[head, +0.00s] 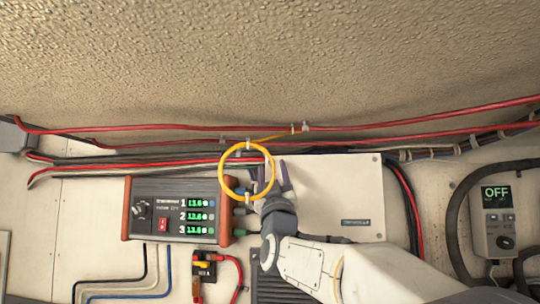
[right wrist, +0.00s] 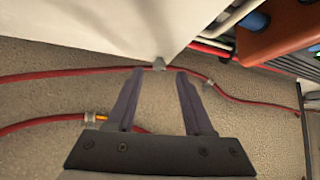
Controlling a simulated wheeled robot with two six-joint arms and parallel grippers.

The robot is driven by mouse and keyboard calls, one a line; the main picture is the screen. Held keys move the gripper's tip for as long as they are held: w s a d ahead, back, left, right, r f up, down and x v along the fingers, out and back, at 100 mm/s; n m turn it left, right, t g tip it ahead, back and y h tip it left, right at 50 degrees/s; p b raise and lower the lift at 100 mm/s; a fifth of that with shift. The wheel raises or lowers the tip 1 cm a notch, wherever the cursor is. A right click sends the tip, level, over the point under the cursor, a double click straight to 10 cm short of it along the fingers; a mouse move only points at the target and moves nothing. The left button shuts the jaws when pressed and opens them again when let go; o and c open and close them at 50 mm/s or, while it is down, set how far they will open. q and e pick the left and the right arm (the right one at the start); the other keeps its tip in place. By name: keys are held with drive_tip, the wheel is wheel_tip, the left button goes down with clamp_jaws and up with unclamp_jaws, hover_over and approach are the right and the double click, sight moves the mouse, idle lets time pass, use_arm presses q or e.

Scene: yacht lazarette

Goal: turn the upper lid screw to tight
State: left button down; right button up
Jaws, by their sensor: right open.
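A pale box with a flat lid (head: 335,195) is on the wall in the middle of the head view. My right gripper (head: 275,165) is at its upper left part, fingers pointing up. In the right wrist view the gripper (right wrist: 158,75) is open, with nothing between its fingers. My arm hides the box's lower left part. My left gripper is not in view.
A yellow cable loop (head: 224,172) hangs beside my right gripper. An orange-ended meter unit (head: 170,209) is at left. Red cables (head: 400,124) run above the box. A grey device reading OFF (head: 494,215) is at right.

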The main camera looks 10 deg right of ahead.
drive_tip(key=shift+p+x, duration=0.4)
drive_tip(key=shift+x, duration=0.55)
clamp_jaws()
